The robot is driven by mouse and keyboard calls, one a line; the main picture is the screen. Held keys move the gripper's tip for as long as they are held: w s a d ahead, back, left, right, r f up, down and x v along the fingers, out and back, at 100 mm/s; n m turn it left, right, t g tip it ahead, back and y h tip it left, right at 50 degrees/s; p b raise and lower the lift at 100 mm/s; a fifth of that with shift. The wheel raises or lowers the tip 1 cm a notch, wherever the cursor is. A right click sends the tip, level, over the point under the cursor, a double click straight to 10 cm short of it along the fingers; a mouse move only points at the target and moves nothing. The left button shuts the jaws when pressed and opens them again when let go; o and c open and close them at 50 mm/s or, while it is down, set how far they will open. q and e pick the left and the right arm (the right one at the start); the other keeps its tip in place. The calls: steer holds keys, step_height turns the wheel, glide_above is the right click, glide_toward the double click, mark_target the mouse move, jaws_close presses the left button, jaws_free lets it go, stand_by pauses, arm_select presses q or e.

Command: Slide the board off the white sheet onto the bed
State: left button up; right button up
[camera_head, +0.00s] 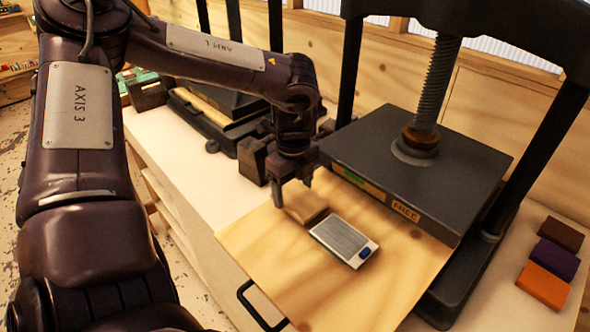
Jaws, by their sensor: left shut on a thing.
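A light wooden board (385,292) lies flat in front of and partly beneath the press's dark platen (420,160). A black handle (252,300) sticks out at its front left edge. A small tan block (312,214) and a grey ribbed plate with a blue end (343,240) sit on the board. My left gripper (291,192) points down at the tan block and is shut on it; the contact is partly hidden. The press bed is mostly hidden by board and platen. The pale surface (185,165) lies left of the board; I cannot tell a separate white sheet. My right gripper is out of view.
Black press posts (535,140) and a large screw (437,85) stand at the right. A second dark press (222,110) is behind my left arm. Brown, purple and orange blocks (545,284) lie at the far right.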

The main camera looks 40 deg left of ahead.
mark_target(293, 194)
arm_select(q)
steer(key=o, duration=1.1)
step_height(293, 194, up, 8)
steer(key=shift+f+b, duration=0.1)
steer(key=shift+b, duration=0.65)
